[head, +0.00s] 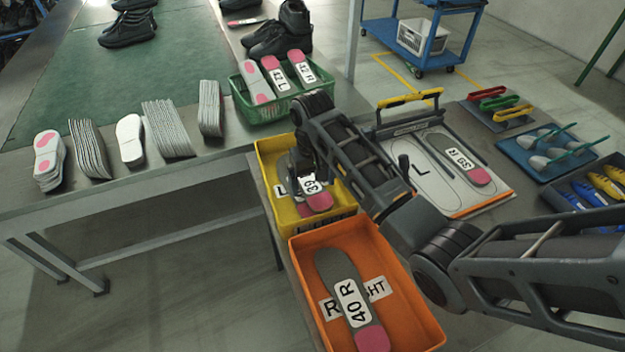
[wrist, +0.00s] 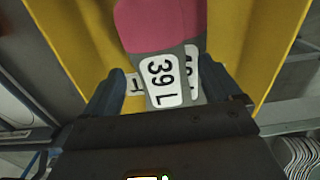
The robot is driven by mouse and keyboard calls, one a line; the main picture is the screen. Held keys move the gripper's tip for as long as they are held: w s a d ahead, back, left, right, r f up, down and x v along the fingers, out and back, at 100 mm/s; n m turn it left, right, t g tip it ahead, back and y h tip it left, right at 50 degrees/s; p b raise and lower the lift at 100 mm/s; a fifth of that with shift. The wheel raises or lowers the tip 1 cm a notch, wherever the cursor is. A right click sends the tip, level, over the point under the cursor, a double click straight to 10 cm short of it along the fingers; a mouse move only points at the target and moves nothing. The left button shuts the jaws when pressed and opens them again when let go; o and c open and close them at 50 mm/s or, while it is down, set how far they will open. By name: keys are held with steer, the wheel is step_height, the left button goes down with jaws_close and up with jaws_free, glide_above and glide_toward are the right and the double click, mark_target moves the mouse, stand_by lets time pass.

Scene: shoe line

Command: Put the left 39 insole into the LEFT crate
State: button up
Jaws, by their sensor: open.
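The grey insole with a pink end, labelled 39 L (wrist: 162,78), is inside the yellow crate (wrist: 262,25), the LEFT crate. In the head view the insole (head: 318,203) is partly hidden by my arm. Another label shows partly beneath it in the wrist view. My gripper (wrist: 163,92) is open, with a finger on each side of the insole's labelled part. In the head view my gripper (head: 303,185) is low over the yellow crate (head: 340,222). I cannot tell whether the fingers touch the insole.
The orange crate (head: 412,290) in front holds a 40 R insole (head: 340,275). A white L board (head: 425,185) to the right bears a 39 R insole (head: 455,155). A green basket (head: 262,112) with several insoles stands behind. Insole stacks (head: 165,130) line the table's edge.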

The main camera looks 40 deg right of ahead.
mark_target(312, 189)
step_height(312, 189, up, 13)
steer(key=p, duration=0.3)
steer(key=shift+w, duration=0.15)
stand_by(0.5)
steer(key=shift+a, duration=0.1)
